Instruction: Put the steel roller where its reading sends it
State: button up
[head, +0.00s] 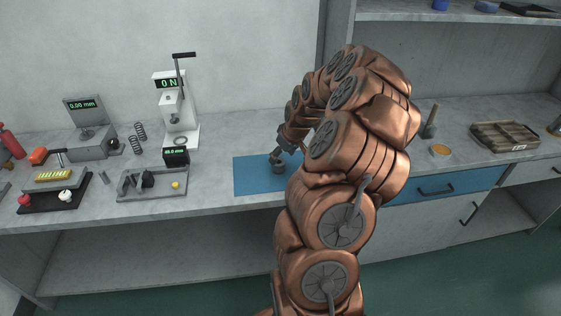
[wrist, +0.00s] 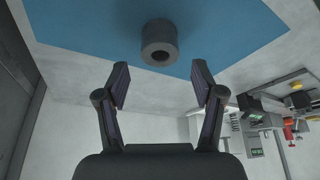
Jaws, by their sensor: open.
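The steel roller looks to be the dark grey cylinder (wrist: 160,42) with a round hole in its end. It rests on the blue mat (wrist: 215,25), which also shows in the head view (head: 252,176). My gripper (wrist: 160,82) is open and empty, its two fingers spread apart, with the cylinder ahead of the fingertips and between their lines. In the head view my gripper (head: 281,156) is just above the cylinder (head: 278,169), partly covering it. A gauge (head: 88,125) at the left reads 0.00 mm. A press stand (head: 180,115) reads 0 N.
A grey tray (head: 152,194) holds a dark object and a yellow ball, with a small display (head: 176,156) behind it. A black tray (head: 55,198) holds red and white pieces. A wooden crate (head: 505,137) is at right.

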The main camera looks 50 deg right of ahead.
jog(key=shift+b+v, duration=0.75)
jog(key=shift+v, duration=2.7)
jog(key=s+a+r+n+g+y, duration=0.1)
jog(key=s+a+r, duration=0.15)
jog(key=a, duration=0.95)
jog(key=s+a+r+n+g+y, duration=0.1)
jog(key=a+r, duration=0.2)
jog(key=a, duration=0.8)
jog(key=s+a+g, duration=0.2)
jog(key=s+a, duration=0.5)
jog(key=s, duration=0.4)
jog(key=s+a+g+h, duration=0.1)
jog(key=s+a+g, duration=0.1)
jog(key=s+a, duration=0.4)
jog(key=s, duration=0.5)
jog(key=shift+a+f+m, duration=0.2)
jog(key=shift+a+m, duration=0.1)
jog(key=shift+a, duration=0.05)
